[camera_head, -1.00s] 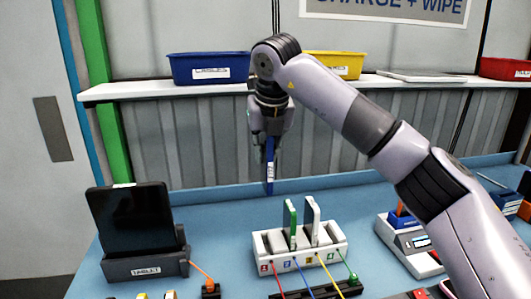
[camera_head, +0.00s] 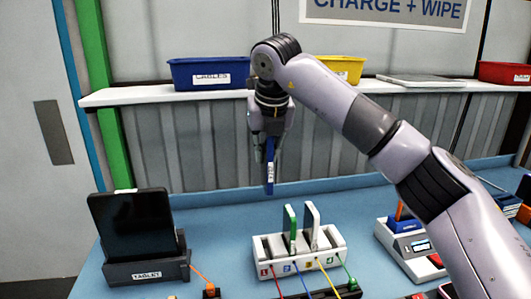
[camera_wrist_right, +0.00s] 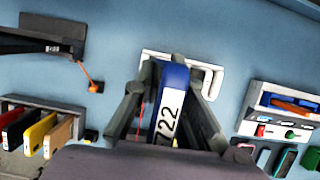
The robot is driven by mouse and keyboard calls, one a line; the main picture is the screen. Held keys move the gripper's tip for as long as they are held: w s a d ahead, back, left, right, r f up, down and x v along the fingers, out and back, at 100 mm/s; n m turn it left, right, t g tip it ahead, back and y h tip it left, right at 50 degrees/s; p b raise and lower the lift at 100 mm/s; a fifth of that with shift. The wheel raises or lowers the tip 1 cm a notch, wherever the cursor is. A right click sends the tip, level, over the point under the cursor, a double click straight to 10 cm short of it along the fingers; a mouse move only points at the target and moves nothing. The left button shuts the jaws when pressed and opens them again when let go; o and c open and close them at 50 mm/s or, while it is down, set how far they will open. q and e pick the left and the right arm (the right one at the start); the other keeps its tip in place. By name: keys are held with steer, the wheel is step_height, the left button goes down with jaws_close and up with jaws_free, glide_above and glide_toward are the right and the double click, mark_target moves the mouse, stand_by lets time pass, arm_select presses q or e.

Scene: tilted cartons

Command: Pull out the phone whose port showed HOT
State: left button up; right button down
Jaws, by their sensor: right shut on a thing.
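My right gripper (camera_head: 269,148) is shut on a blue phone (camera_head: 270,172), held upright in the air above and behind the charging dock. In the right wrist view the blue phone (camera_wrist_right: 174,85) sits between the fingers and its white label reads "722". Coloured cables run from the numbered front ports. No HOT reading is legible on the ports. My left gripper is not in view.
A tablet (camera_head: 133,222) stands in a dark holder at left. A white device with a small screen (camera_head: 418,246) stands right of the dock. Blue (camera_head: 209,73), yellow (camera_head: 344,68) and red bins (camera_head: 505,71) sit on the back shelf. The wrist view shows several phones (camera_wrist_right: 40,133) in a rack.

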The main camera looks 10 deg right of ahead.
steer(key=shift+r+p, duration=2.95)
steer(key=shift+r, duration=0.7)
steer(key=shift+r, duration=0.1)
